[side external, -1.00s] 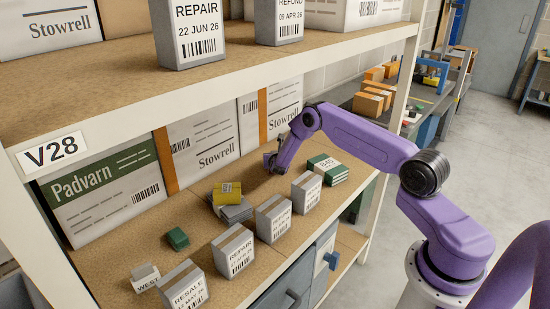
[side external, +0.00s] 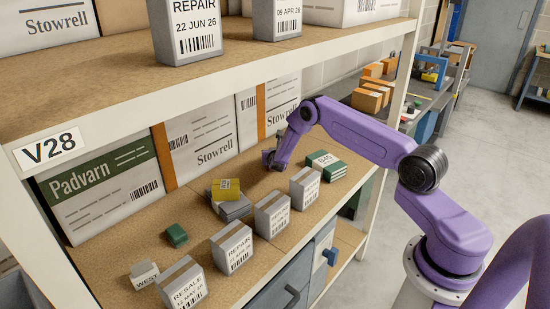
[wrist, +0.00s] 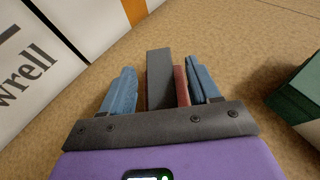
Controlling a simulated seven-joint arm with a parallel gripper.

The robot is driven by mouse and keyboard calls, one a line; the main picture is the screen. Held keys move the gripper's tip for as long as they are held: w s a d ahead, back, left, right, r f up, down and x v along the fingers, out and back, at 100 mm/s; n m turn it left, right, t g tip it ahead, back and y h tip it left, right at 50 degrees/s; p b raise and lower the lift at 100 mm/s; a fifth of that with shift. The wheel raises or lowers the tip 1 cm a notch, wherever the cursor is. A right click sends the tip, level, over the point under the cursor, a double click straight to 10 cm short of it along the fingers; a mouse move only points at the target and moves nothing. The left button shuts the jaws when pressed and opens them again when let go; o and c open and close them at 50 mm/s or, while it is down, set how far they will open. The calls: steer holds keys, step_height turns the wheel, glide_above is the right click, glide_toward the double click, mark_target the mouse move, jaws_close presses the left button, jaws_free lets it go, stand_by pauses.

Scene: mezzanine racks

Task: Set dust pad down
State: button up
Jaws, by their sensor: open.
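My gripper (wrist: 161,68) shows in the wrist view with its two blue fingers apart. Between them is a dark grey block with a reddish-brown layer along its right side, which looks like the dust pad (wrist: 160,78). A gap shows between the left finger and the grey block; the reddish side is close to the right finger. I cannot tell whether the pad rests fully on the shelf. In the side view my gripper (side external: 269,158) is low over the back of the middle shelf (side external: 120,245), and the pad cannot be made out there.
A green-and-white stack (side external: 326,165) is to the gripper's right; a yellow box (side external: 226,188) on grey items is to its left. Grey labelled boxes (side external: 271,215) line the front edge. Large cartons (side external: 199,140) stand behind. The upper shelf (side external: 110,95) hangs above.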

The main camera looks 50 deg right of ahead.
steer(key=v, duration=1.1)
steer(key=shift+f, duration=0.1)
